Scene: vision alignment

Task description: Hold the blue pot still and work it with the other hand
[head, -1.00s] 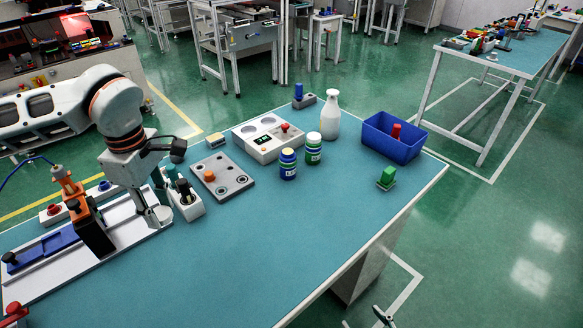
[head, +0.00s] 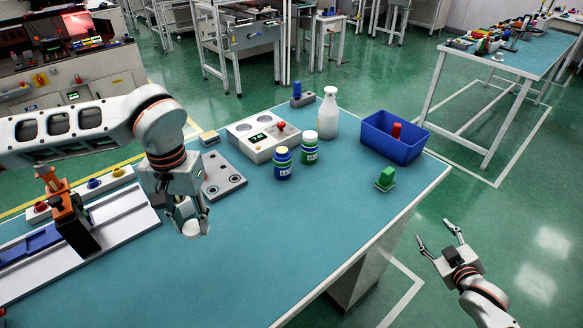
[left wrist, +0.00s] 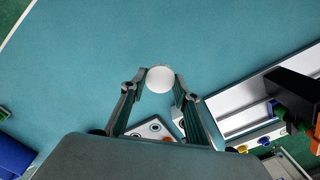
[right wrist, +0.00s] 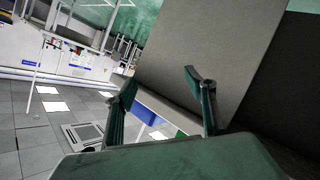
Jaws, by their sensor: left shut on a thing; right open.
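My left gripper (head: 192,225) is shut on a small round white thing (head: 195,228), over the near-left part of the teal table. In the left wrist view the white thing (left wrist: 160,79) shows as a disc between the fingertips; its sides are hidden. A blue pot (head: 283,164) with a pale label band stands upright on the table, right of my left gripper and apart from it. A green pot (head: 309,148) stands just behind it. My right gripper (head: 440,246) is open and empty, out past the table's right edge, over the floor.
A white bottle (head: 328,115), a blue bin (head: 372,140) with a red thing inside, a green block (head: 385,179) and a grey control box (head: 250,140) stand on the table (head: 270,235). A rail fixture (head: 120,215) lies at left. The table's front middle is clear.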

